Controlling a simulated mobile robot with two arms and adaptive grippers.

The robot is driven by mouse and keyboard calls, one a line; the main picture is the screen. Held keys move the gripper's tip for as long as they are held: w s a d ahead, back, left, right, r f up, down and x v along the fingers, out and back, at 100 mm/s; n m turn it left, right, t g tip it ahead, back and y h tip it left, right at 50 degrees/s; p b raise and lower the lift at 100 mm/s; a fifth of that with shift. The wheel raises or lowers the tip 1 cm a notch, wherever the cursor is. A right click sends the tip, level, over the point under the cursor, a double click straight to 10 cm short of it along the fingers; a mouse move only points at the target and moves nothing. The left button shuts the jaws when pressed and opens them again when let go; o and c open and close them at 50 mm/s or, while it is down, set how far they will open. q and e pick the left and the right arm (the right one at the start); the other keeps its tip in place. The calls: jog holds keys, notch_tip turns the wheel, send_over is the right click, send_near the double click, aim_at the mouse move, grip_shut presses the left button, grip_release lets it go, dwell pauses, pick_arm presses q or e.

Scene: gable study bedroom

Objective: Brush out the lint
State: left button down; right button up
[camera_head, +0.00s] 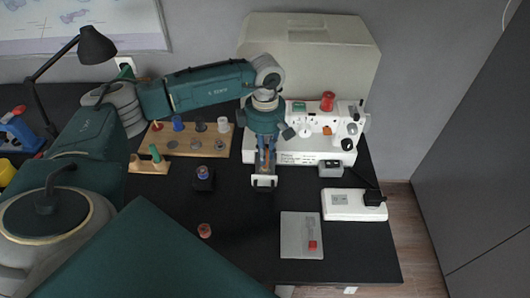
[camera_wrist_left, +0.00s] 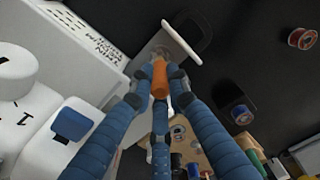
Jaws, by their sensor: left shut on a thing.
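The white sewing machine (camera_head: 297,158) stands at the back of the black table. My left gripper (camera_head: 265,168) is at its front left, shut on a small tool. The machine also fills the left of the wrist view (camera_wrist_left: 85,45). I cannot make out any lint. My right gripper is not in view.
A wooden spool rack (camera_head: 160,140) stands left of the machine.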

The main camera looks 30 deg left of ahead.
pick_arm(q)
jog(key=shift+w+d, duration=0.2)
jog(key=shift+d, duration=0.15)
dwell(0.6)
jog(key=shift+w+a+b, duration=0.2)
jog(key=shift+a+b, duration=0.05)
jog(key=shift+b, duration=0.05)
jog(key=shift+s+a, duration=0.1)
jog(key=shift+a, duration=0.2)
dwell(0.8)
jog(key=shift+s+a, duration=0.2)
jog(key=shift+s, duration=0.05)
jog(key=shift+s, duration=0.25)
dwell(0.9)
jog(key=shift+s+d, duration=0.2)
jog(key=shift+d, duration=0.1)
jog(key=shift+d, duration=0.3)
dwell(0.7)
jog(key=shift+w+d+b, duration=0.2)
jog(key=shift+w+b, duration=0.1)
jog(key=shift+b, duration=0.1)
